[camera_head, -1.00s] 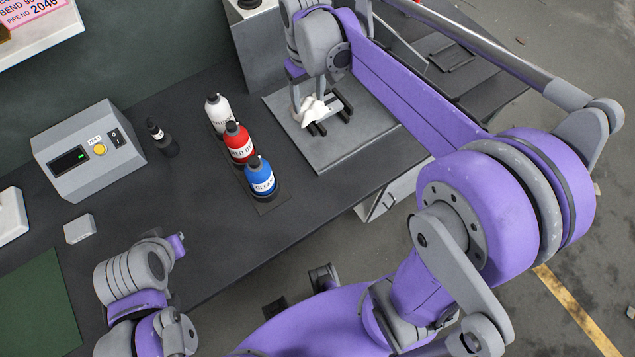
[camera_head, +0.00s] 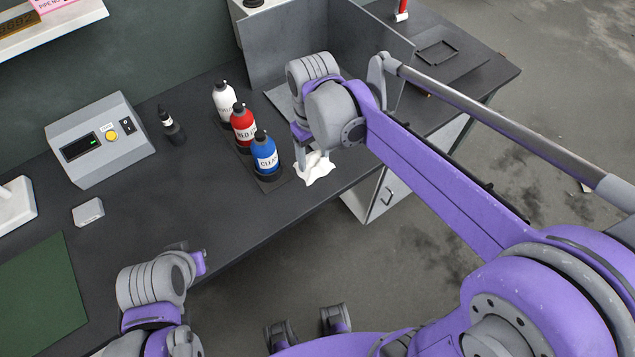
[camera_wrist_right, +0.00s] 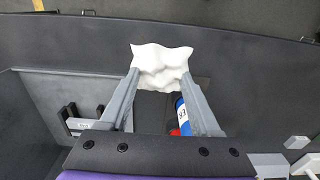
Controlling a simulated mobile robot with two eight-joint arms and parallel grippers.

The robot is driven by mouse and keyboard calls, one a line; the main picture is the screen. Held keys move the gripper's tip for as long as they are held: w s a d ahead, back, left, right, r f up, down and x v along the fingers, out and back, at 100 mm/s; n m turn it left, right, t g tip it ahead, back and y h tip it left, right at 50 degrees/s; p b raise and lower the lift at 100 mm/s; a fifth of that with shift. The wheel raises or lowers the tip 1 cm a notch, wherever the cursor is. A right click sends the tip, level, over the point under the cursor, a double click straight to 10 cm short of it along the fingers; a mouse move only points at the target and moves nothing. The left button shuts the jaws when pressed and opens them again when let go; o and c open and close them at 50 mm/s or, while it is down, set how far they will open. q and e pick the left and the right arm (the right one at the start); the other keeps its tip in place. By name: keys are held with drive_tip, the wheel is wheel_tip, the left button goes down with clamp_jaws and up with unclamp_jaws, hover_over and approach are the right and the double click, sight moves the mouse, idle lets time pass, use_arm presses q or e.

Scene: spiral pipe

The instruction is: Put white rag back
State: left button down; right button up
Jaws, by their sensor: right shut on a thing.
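The white rag (camera_head: 314,169) is crumpled and hangs between the fingers of my right gripper (camera_head: 314,158), near the table's front edge and just right of the blue bottle. In the right wrist view the rag (camera_wrist_right: 162,62) bunches between the two grey fingertips (camera_wrist_right: 163,78). It is low over the dark tabletop; I cannot tell whether it touches. My left arm's end (camera_head: 196,262) is at the lower left, away from the rag, and its fingers cannot be made out.
White (camera_head: 225,103), red (camera_head: 243,126) and blue (camera_head: 265,154) bottles stand in a row beside the rag. A grey control box (camera_head: 98,142) and a small black bottle (camera_head: 171,127) stand farther left. Grey upright panels (camera_head: 283,52) are behind the right arm. Table between left arm and bottles is clear.

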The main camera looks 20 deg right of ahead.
sight(314, 157)
use_arm(q)
drive_tip(key=shift+f, duration=0.2)
use_arm(e)
wheel_tip(314, 157, down, 4)
drive_tip(key=shift+w+r, duration=0.1)
drive_tip(key=shift+w, duration=0.05)
use_arm(q)
drive_tip(key=shift+f, duration=0.2)
use_arm(e)
drive_tip(key=shift+f, duration=2.1)
use_arm(q)
drive_tip(key=shift+s+f+b, duration=0.1)
drive_tip(key=shift+b, duration=0.2)
use_arm(e)
drive_tip(key=shift+f, duration=0.1)
drive_tip(key=o, duration=1.5)
drive_tip(key=shift+c, duration=0.2)
